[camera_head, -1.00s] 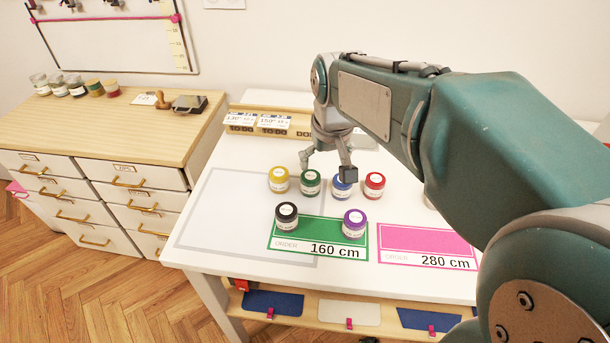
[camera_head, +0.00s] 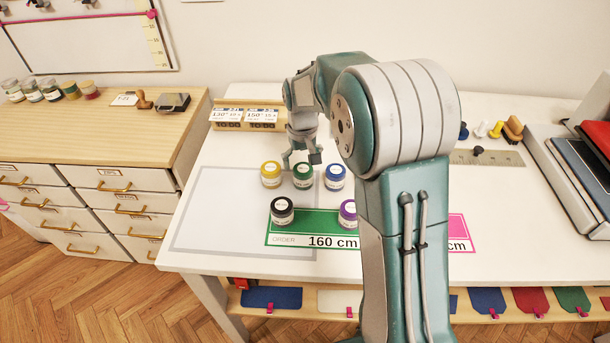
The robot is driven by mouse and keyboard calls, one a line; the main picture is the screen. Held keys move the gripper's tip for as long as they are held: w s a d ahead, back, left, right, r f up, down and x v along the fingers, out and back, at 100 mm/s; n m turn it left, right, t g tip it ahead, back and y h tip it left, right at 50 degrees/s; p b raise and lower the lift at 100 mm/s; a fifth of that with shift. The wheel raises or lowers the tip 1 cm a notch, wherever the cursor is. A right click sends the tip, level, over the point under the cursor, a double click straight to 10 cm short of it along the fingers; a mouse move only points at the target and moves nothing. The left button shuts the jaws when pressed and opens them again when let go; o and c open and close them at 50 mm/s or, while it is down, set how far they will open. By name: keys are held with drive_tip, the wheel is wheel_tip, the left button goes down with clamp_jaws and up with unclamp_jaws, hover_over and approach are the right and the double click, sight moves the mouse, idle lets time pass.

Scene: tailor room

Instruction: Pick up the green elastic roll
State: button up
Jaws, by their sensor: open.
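The green elastic roll (camera_head: 303,176) stands upright on the white table, between the yellow roll (camera_head: 271,174) and the blue roll (camera_head: 335,177). My gripper (camera_head: 301,162) is open, with its fingers just behind and above the green roll. I cannot tell whether a finger touches it. My arm comes in from the right and hides part of the table.
A TO DO card holder (camera_head: 247,119) stands at the back. The table's left part, with a grey-outlined area (camera_head: 218,215), is clear.

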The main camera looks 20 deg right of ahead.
sight(302, 177)
drive_tip(key=f, duration=0.5)
drive_tip(key=shift+s+a, duration=0.1)
drive_tip(key=shift+a, duration=0.1)
drive_tip(key=shift+d+f, duration=0.25)
drive_tip(key=shift+f, duration=0.1)
drive_tip(key=c, duration=0.8)
drive_tip(key=shift+a, duration=0.1)
drive_tip(key=shift+c, duration=0.8)
